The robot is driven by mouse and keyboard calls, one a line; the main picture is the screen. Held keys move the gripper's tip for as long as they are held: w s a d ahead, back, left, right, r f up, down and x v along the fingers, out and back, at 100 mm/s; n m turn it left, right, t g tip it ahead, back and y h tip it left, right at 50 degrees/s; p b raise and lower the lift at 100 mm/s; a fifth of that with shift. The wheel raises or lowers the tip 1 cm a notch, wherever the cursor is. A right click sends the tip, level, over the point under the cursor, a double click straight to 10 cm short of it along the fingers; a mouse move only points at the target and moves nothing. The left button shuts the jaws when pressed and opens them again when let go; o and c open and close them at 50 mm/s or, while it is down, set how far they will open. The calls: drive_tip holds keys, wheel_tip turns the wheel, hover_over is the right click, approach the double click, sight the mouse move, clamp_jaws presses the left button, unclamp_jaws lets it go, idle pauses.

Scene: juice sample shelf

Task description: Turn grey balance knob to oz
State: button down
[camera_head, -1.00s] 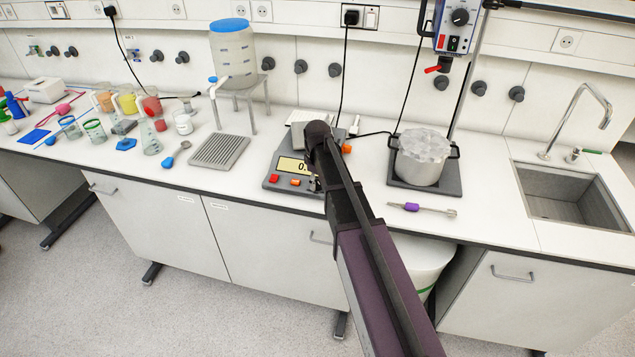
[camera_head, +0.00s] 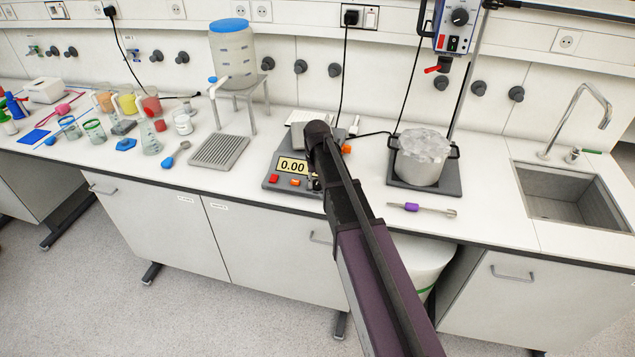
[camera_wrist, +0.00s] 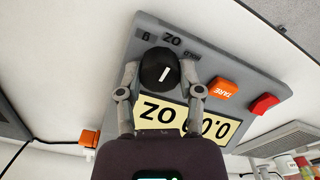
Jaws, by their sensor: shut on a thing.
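The grey balance (camera_head: 270,181) stands on the bench, its display (camera_head: 292,167) showing 0.00. In the wrist view the balance is upside down, and its display (camera_wrist: 180,118) reads 0.00 oz. The dark round knob (camera_wrist: 158,66) has a white pointer line tilted up and right, roughly towards the oz label (camera_wrist: 173,40). A g label (camera_wrist: 146,36) and a smaller, unclear label sit on either side of oz. My gripper (camera_wrist: 159,72) is shut on the knob, one finger on each side. In the head view my arm hides the knob.
An orange TARE button (camera_wrist: 223,89) and a red button (camera_wrist: 264,104) sit beside the knob. A hot plate (camera_head: 425,187) with a pot (camera_head: 420,165) stands right of the balance. A purple-handled tool (camera_head: 411,207) lies in front; a ribbed tray (camera_head: 219,150) is left.

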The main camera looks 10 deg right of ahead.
sight(317, 182)
drive_tip(key=shift+s, duration=0.1)
drive_tip(key=shift+c, duration=1.3)
unclamp_jaws()
drive_tip(key=shift+n, duration=0.4)
drive_tip(key=n, duration=0.7)
drive_tip(key=shift+n, duration=0.4)
drive_tip(key=shift+r+p, duration=0.3)
drive_tip(key=shift+p, duration=0.1)
wheel_tip(317, 182, up, 13)
drive_tip(key=p, duration=1.3)
drive_tip(key=s+f+m+b, duration=0.3)
drive_tip(key=s+m, duration=0.1)
drive_tip(key=s, duration=0.7)
drive_tip(key=s+f+m+b, duration=0.3)
drive_tip(key=s+m, duration=0.2)
drive_tip(key=s, duration=0.6)
drive_tip(key=shift+d, duration=0.45)
